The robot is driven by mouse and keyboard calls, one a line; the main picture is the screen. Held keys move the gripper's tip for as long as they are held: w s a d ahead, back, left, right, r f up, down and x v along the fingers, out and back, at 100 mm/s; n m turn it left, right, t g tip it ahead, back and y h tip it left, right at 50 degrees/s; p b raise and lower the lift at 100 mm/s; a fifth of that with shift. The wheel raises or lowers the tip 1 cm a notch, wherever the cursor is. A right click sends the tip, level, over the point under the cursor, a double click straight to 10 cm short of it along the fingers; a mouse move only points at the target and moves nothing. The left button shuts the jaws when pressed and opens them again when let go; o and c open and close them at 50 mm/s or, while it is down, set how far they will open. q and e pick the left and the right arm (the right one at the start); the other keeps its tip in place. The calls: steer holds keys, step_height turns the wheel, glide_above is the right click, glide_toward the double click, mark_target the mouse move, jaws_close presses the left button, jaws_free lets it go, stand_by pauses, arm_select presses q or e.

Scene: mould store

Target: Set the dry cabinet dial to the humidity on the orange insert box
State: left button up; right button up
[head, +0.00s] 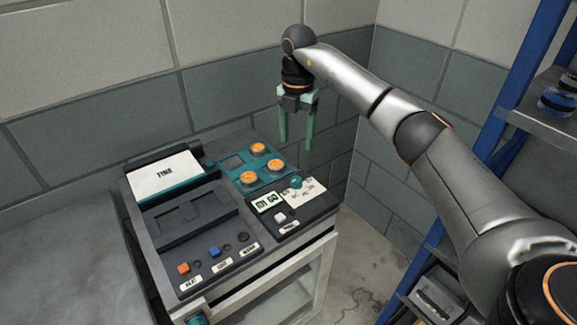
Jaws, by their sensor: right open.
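The dry cabinet (330,238) stands in the middle, with a dark sloping top and a glass front door. A small teal knob (296,182), apparently the dial, sits on a white scale card at the top's right side; its setting is too small to read. My right gripper (296,145) is open and empty, fingers pointing down, above the back right of the cabinet and apart from the knob. I cannot make out an orange insert box or a humidity figure on one. My left gripper is out of view.
A small display (267,202) is beside the knob. A teal plate (234,162) holds orange round pieces. A white card (166,177) stands at the back left. Orange and blue buttons line the front. A blue-framed shelf (520,85) is at right, a grey surface (65,265) at left.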

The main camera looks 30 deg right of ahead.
mark_target(296, 178)
steer(key=f+p, duration=0.1)
steer(key=f, duration=1.1)
steer(key=shift+s+f, duration=0.15)
steer(key=shift+s, duration=0.05)
jaws_close()
